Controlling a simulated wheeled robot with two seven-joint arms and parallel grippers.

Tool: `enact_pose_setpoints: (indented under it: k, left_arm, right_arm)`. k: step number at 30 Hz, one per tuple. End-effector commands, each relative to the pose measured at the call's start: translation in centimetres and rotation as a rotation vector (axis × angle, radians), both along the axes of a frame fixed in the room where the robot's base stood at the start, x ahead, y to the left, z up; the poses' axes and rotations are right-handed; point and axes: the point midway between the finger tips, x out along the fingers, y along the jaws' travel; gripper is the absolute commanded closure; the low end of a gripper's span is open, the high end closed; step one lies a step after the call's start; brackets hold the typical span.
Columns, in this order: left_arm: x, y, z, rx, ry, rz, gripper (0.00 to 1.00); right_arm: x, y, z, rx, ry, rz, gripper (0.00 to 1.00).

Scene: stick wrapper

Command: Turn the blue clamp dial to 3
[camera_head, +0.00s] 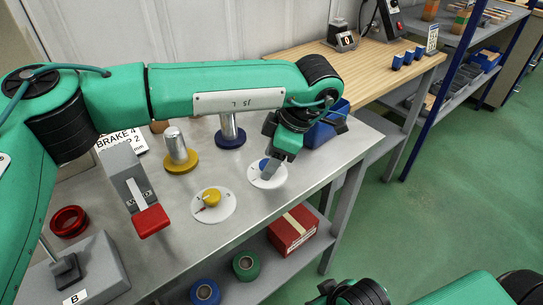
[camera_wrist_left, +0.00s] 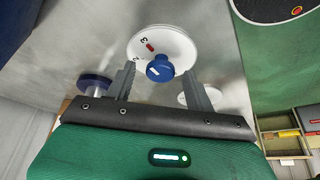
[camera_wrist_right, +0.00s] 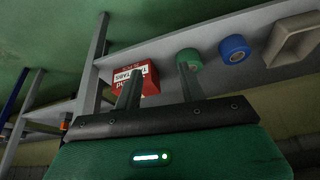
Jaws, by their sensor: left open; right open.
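The blue clamp dial (camera_head: 264,163) is a blue knob on a round white plate (camera_head: 257,181) near the table's right edge. In the left wrist view the knob (camera_wrist_left: 160,68) stands on its plate (camera_wrist_left: 175,42), which has a 3, a 2 and a red mark. A white line shows on the knob's side. My left gripper (camera_wrist_left: 160,75) is open, its fingers on either side of the knob with visible gaps. In the head view it partly covers the dial. My right gripper (camera_wrist_right: 160,78) is open and empty, away from the dial, facing the lower shelf.
A yellow dial (camera_head: 211,197) sits left of the blue one. Posts on yellow (camera_head: 179,166) and blue (camera_head: 230,138) bases stand behind. A red-handled lever (camera_head: 150,220), red ring (camera_head: 68,222) and blue bin (camera_head: 322,132) are near. A red box (camera_head: 293,232) and tape rolls lie below.

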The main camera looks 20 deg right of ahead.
Motion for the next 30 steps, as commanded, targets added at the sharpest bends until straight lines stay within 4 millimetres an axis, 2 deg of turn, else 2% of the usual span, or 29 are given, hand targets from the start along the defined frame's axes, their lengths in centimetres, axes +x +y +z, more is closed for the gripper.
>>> enact_pose_setpoints:
  k: [4, 8, 16, 21, 25, 30]
  left_arm:
    - [0.0, -0.1, 0.2, 0.0, 0.0, 0.0, 0.46]
    - [-0.2, -0.6, 1.5, -0.001, -0.001, 0.001, 0.46]
    - [-1.2, -2.7, 7.0, 0.0, -0.003, 0.0, 0.46]
    - [-1.8, -3.9, 10.2, 0.0, -0.002, 0.0, 0.46]
    - [-2.1, -4.5, 11.8, 0.0, -0.001, 0.0, 0.46]
    - [-2.2, -4.8, 12.7, 0.001, -0.001, 0.0, 0.46]
  right_arm:
    - [0.0, 0.0, 0.0, 0.0, 0.0, 0.0, 0.59]
    - [-0.1, 0.0, 0.1, -0.002, 0.007, 0.0, 0.59]
    - [-0.7, -0.6, 0.4, -0.02, 0.048, -0.009, 0.59]
    - [-0.4, -0.8, 0.4, -0.022, 0.049, -0.012, 0.59]
    - [0.0, -0.7, -0.1, -0.023, 0.05, -0.012, 0.59]
    - [0.0, -0.7, -0.8, -0.023, 0.057, -0.013, 0.59]
